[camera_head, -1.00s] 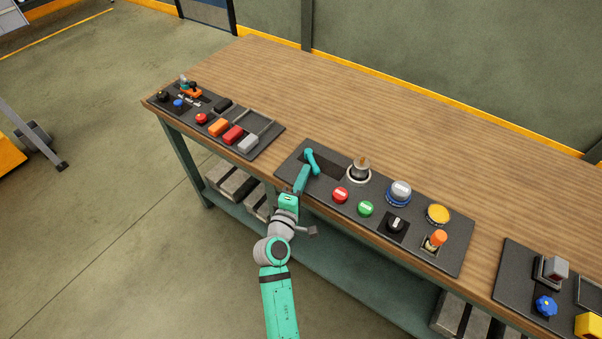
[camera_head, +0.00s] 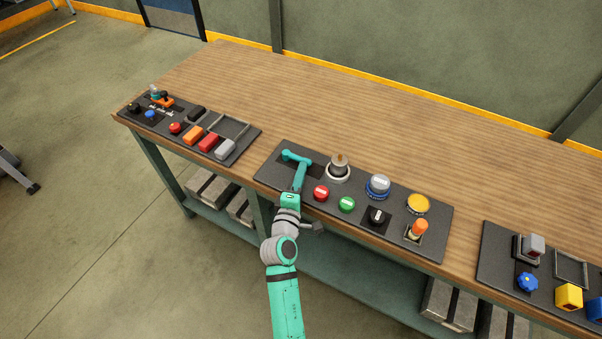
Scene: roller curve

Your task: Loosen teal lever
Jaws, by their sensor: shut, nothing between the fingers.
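The teal lever (camera_head: 295,156) sits at the left end of the middle black control panel (camera_head: 436,243), over a dark recessed plate. Its handle points left and slightly up from its pivot. My teal gripper (camera_head: 300,167) is shut with nothing held. Its tip is at the lever, just below the pivot end, and overlaps it in this view. I cannot tell whether they touch.
Right of the lever are a key-like knob on a pale ring (camera_head: 338,168), a red button (camera_head: 321,193), a green button (camera_head: 346,204) and a blue-ringed knob (camera_head: 378,187). More panels lie left and right. The wooden table (camera_head: 330,105) is bare behind.

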